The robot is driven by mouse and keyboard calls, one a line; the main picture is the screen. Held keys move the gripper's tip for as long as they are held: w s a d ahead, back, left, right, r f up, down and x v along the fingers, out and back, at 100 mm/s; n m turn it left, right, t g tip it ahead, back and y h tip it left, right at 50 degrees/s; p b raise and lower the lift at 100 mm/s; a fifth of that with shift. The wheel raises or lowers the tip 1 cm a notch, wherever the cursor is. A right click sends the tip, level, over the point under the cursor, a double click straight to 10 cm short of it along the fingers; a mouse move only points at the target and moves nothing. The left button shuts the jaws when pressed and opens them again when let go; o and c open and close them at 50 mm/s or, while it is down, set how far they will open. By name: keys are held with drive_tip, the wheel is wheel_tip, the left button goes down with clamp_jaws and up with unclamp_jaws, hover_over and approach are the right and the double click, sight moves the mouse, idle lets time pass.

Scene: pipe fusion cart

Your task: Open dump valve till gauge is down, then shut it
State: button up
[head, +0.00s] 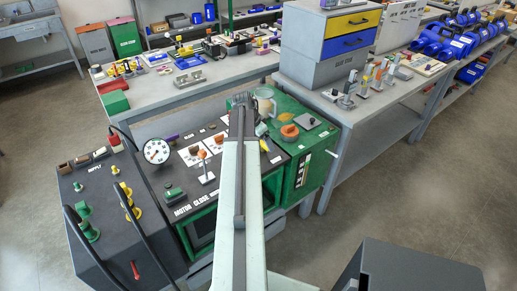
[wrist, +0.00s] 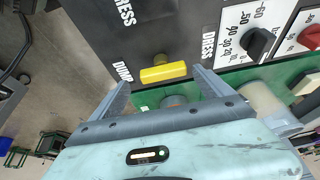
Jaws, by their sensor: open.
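The dump valve's yellow bar handle (wrist: 163,73) is on the dark panel next to the word DUMP in the wrist view. It lies nearly crosswise in that picture. In the head view a small yellow piece (head: 264,145) beside my arm looks like the same handle. My gripper (wrist: 162,79) is open, its two fingers apart on either side of the yellow handle's ends; I cannot tell whether they touch it. In the head view my gripper (head: 242,103) is partly hidden by my arm. The round white gauge (head: 156,151) stands at the panel's left; its reading is too small to tell.
A black knob (wrist: 258,42) on a numbered dial and a red knob (wrist: 311,37) are to the right of the handle. A clear jug (head: 265,99) and an orange piece (head: 289,132) sit on the green cabinet (head: 312,140). The black supply box (head: 85,222) with hoses is at left.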

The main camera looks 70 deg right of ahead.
drive_tip(key=shift+s+d+f, duration=0.15)
drive_tip(key=shift+d+f, duration=0.1)
drive_tip(key=shift+f, duration=0.4)
drive_tip(key=shift+r, duration=0.35)
drive_tip(key=shift+w+d, duration=0.2)
drive_tip(key=shift+w, duration=0.1)
drive_tip(key=c, duration=1.4)
drive_tip(key=shift+o, duration=0.2)
drive_tip(key=shift+a, duration=0.15)
